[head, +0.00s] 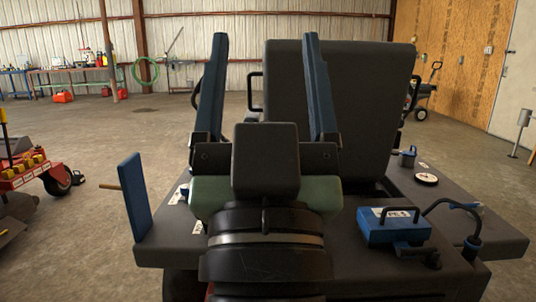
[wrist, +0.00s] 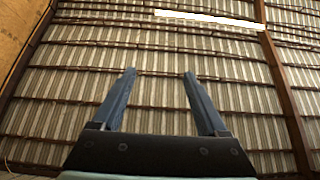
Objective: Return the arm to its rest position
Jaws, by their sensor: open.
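My gripper (head: 266,37) is open and empty in the head view. Its two blue fingers point up and stand wide apart, with the dark panel behind them. In the wrist view my gripper (wrist: 159,72) also shows open, with nothing between the fingers. That view faces ribbed metal sheeting crossed by beams. My arm fills the lower middle of the head view and hides part of the dark surface behind it.
A dark surface (head: 462,205) carries a blue box (head: 393,226), a blue upright board (head: 138,197) and a small blue pot (head: 407,157). A tall dark panel (head: 365,90) rises behind. Red machinery (head: 35,172) stands left. Open concrete floor lies beyond.

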